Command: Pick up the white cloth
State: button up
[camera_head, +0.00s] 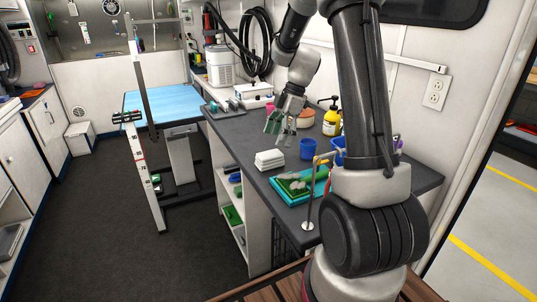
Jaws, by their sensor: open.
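A folded white cloth (270,160) lies as a small stack on the dark counter (240,142), near its left edge. My gripper (278,135) is above and behind the cloth in the picture, pointing down, with its fingers apart. It appears empty, and a visible gap separates it from the cloth. The cloth is in plain view, and nothing covers it.
A blue cup (307,148) stands right of the cloth. A thin post (309,200) rises at the counter's front.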

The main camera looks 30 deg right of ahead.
aim_at(271, 153)
jog(key=shift+w+d+f+n, duration=0.2)
jog(key=shift+w+d+f, duration=0.15)
jog(key=shift+f, duration=0.2)
jog(key=shift+w+d+f+n, duration=0.2)
jog(key=shift+w+d+f, duration=0.1)
jog(key=shift+f, duration=0.2)
jog(key=x, duration=0.7)
jog(key=shift+a, duration=0.5)
jog(key=c, duration=1.1)
